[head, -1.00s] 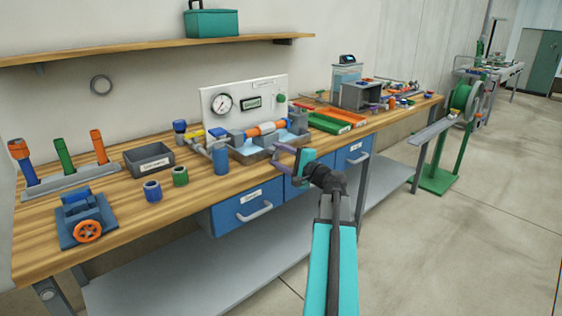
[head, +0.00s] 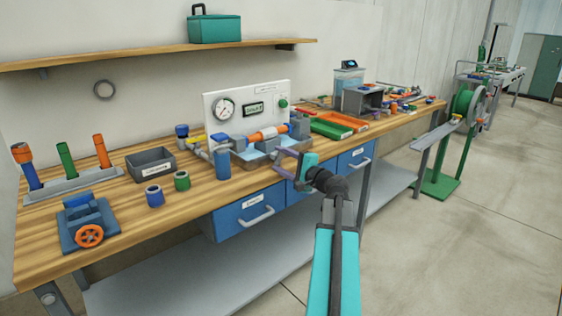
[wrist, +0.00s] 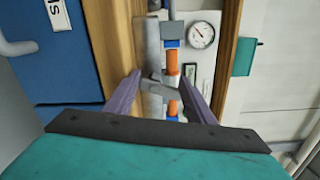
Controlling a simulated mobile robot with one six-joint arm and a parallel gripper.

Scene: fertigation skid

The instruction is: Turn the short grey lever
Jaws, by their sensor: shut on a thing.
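The short grey lever (wrist: 162,88) shows in the wrist view at the front of the grey tray, crossing the gap between my gripper's two purple fingers. My gripper (head: 277,163) is at the tray's front edge in the head view, and its fingers (wrist: 160,97) are on either side of the lever, shut on it. The lever's end is partly hidden, and the head view does not show it clearly. Behind it, an orange pipe (head: 263,134) with blue joints runs along the tray; it also shows in the wrist view (wrist: 173,72).
A white panel with a round gauge (head: 224,109) stands behind the pipe. Blue drawers (head: 247,211) with handles lie below the bench edge. Orange and green trays (head: 340,120) are to the right.

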